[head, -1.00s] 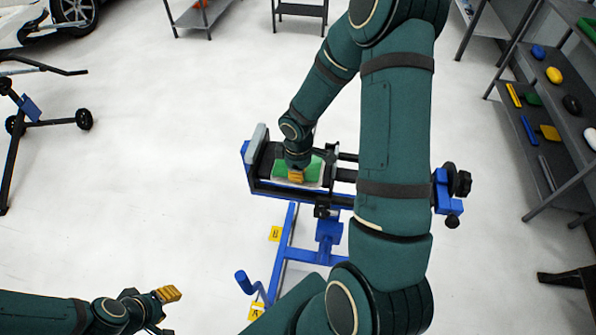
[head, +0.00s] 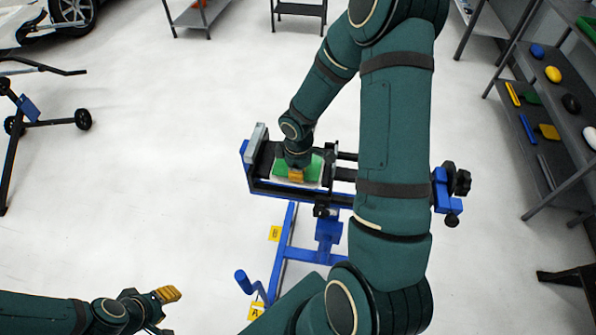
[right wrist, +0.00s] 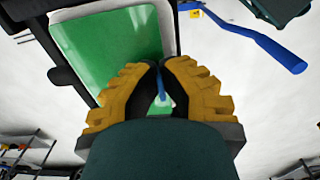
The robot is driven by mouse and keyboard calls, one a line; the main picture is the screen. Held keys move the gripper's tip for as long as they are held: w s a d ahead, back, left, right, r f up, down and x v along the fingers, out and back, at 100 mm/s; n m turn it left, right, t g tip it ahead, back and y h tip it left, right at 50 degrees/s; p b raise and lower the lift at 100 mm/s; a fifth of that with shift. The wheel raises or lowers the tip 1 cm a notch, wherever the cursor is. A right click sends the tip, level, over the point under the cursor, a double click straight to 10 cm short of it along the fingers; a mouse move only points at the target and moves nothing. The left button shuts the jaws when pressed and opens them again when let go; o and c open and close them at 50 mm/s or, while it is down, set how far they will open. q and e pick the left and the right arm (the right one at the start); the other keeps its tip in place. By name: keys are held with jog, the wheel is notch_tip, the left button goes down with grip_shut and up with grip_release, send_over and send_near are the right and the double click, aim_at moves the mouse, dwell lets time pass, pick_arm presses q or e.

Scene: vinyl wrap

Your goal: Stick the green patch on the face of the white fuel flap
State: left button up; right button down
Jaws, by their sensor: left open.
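The green patch (head: 284,171) lies flat over the face of the white fuel flap (right wrist: 168,28), whose pale rim shows around it. The flap sits in a black and blue clamp stand (head: 262,185). My right gripper (head: 297,174) is over the patch's near edge, fingers down; I cannot tell whether it touches. In the right wrist view, its yellow fingertips (right wrist: 160,64) meet beside the green patch (right wrist: 108,50), with nothing clearly held. My left gripper (head: 165,303) is open and empty at the lower left, away from the stand.
My right arm hides part of the stand. A blue crank handle (head: 245,283) sticks out at the stand's lower left. A shelf (head: 548,120) with coloured tools stands at right, a black wheeled stand (head: 45,123) at left.

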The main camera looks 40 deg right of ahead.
jog(key=shift+f+b, duration=0.75)
dwell(1.1)
dwell(0.3)
jog(key=c, duration=1.1)
grip_release()
jog(key=shift+o, duration=0.2)
jog(key=shift+r, duration=0.1)
notch_tip(320, 180, up, 12)
jog(key=shift+s, duration=0.1)
